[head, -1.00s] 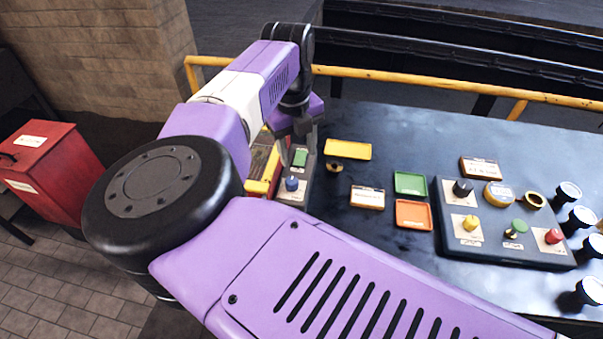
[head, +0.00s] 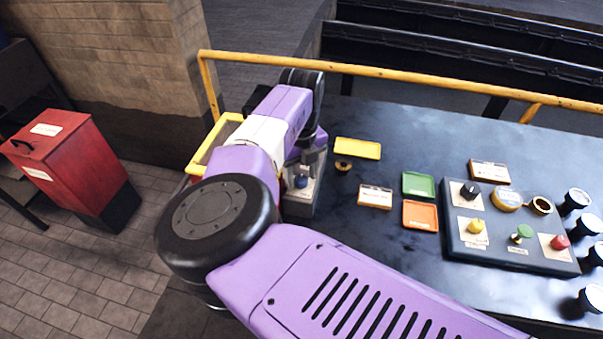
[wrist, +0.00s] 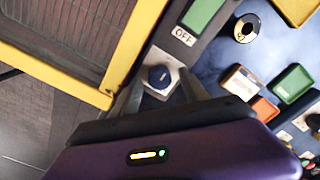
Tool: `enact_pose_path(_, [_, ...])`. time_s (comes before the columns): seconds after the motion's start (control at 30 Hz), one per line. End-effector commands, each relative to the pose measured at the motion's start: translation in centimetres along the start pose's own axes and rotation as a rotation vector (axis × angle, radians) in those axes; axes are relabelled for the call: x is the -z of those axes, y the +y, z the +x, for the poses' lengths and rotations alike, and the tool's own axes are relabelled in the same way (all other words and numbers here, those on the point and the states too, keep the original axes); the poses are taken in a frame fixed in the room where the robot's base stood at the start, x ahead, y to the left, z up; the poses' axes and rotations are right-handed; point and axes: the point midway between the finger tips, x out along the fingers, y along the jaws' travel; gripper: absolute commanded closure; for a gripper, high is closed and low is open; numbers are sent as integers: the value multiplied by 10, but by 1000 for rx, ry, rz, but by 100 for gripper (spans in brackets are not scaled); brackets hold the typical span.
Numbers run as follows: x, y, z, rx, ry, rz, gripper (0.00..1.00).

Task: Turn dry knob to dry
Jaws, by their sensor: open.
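My gripper (wrist: 162,90) is open, with one finger on each side of the knob. I cannot tell whether the fingers touch it. In the head view my gripper (head: 305,162) is over the box and hides part of it. The knob's pointer direction is unclear.
A yellow-framed mesh unit (wrist: 135,45) stands close left of the box. Yellow (head: 357,149), green (head: 418,185) and orange (head: 420,215) trays lie to the right. A knob panel (head: 510,245) is further right. A yellow rail (head: 420,80) runs behind the table.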

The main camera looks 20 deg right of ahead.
Motion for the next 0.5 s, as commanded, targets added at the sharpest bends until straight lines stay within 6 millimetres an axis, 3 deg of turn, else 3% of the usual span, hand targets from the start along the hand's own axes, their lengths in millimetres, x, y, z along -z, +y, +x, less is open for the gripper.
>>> enact_pose_path(0.13, [0, 0, 0, 0, 0, 0, 50])
enact_pose_path(0.4, [0, 0, 0, 1, 0, 0, 100])
enact_pose_path(0.5, [0, 0, 0, 0, 0, 1, 100])
